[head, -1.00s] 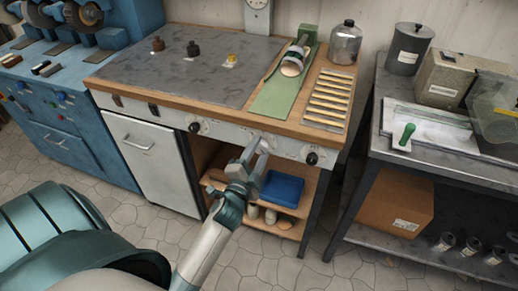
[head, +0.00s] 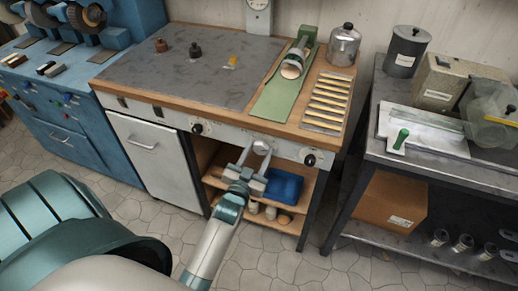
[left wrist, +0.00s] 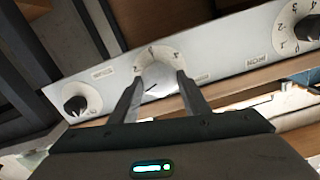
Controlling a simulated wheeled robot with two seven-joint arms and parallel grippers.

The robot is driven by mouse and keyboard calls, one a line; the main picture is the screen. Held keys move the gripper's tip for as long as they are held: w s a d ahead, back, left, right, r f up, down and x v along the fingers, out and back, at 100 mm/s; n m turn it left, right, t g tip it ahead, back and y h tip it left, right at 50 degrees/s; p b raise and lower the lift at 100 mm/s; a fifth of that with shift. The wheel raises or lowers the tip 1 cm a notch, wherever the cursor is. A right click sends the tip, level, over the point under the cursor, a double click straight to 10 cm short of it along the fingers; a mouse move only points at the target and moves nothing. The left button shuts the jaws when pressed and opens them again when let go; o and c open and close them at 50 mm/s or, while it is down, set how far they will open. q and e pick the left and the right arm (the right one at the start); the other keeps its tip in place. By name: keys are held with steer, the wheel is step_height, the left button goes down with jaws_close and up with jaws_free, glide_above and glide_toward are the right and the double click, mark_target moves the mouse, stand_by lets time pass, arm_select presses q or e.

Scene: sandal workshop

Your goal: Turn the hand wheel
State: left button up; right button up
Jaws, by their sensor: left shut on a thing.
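A pale round hand wheel (head: 262,147) sits in the middle of the bench's white front panel, between two black knobs. In the left wrist view the wheel (left wrist: 158,83) shows a dark pointer mark and a numbered dial plate behind it. My left gripper (head: 258,154) is shut on the wheel. In the left wrist view the fingers of the left gripper (left wrist: 160,80) stand on either side of it and hide part of its edges. My right gripper is not in view.
A black knob (head: 197,129) and another black knob (head: 310,160) flank the wheel on the panel. Below, open shelves hold a blue folded item (head: 283,186). A white cabinet door (head: 150,146) is to the left. A dark side table (head: 378,150) stands to the right.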

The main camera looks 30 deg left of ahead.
arm_select(q)
steer(key=n+p, duration=0.2)
steer(key=n, duration=0.4)
steer(key=shift+a+n, duration=0.1)
steer(key=shift+n, duration=0.2)
steer(key=n+p, duration=0.1)
steer(key=n, duration=0.2)
steer(key=shift+n, duration=0.3)
steer(key=n, duration=0.4)
steer(key=shift+f+p, duration=0.15)
steer(key=shift+p, duration=0.25)
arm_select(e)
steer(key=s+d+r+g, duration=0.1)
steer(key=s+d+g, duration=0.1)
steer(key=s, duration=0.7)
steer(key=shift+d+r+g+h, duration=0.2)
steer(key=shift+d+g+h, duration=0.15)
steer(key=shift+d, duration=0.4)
arm_select(q)
steer(key=o, duration=1)
